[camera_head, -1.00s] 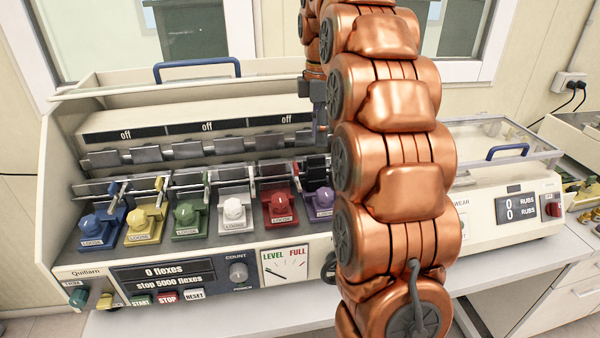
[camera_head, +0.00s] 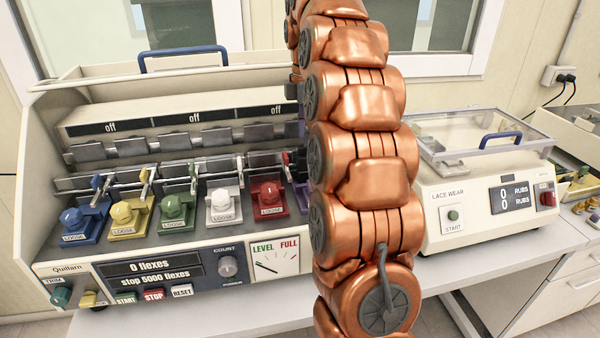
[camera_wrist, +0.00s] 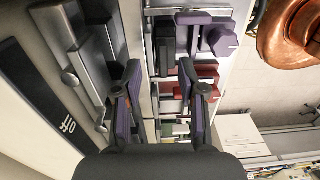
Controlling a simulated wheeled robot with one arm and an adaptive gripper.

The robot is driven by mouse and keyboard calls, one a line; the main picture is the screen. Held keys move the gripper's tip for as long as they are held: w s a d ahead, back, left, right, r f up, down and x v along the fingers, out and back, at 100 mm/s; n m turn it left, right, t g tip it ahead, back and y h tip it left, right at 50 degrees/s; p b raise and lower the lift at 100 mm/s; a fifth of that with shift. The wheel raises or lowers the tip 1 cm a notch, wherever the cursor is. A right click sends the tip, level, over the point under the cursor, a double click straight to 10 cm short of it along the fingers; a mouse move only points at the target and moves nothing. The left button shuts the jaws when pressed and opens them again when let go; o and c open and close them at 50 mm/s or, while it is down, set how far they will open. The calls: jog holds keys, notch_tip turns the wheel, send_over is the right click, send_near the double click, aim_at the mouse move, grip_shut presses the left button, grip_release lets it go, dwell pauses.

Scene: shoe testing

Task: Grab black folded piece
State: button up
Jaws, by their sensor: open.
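In the wrist view, a black piece (camera_wrist: 165,46) sits at the purple clamp station, beside the purple clamp knob (camera_wrist: 221,41). Its fold is too small to make out. My gripper (camera_wrist: 160,72) is open, with its two purple-padded fingers apart and nothing held between them. The black piece lies beyond the fingertips, near the middle of the gap. In the head view my copper arm hides most of the purple station and the gripper. A dark bit at the arm's left edge may be the same piece, but I cannot tell.
The flex machine (camera_head: 150,255) has blue, yellow, green, white and red clamps (camera_head: 268,196) in a row, labelled loose. Its metal upper clamps are close to my fingers in the wrist view. A lace wear tester (camera_head: 470,210) stands to the right on the bench.

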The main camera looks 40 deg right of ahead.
aim_at(307, 164)
jog(key=shift+a+f, duration=0.25)
jog(key=shift+f, duration=1.15)
jog(key=shift+c, duration=0.2)
grip_shut()
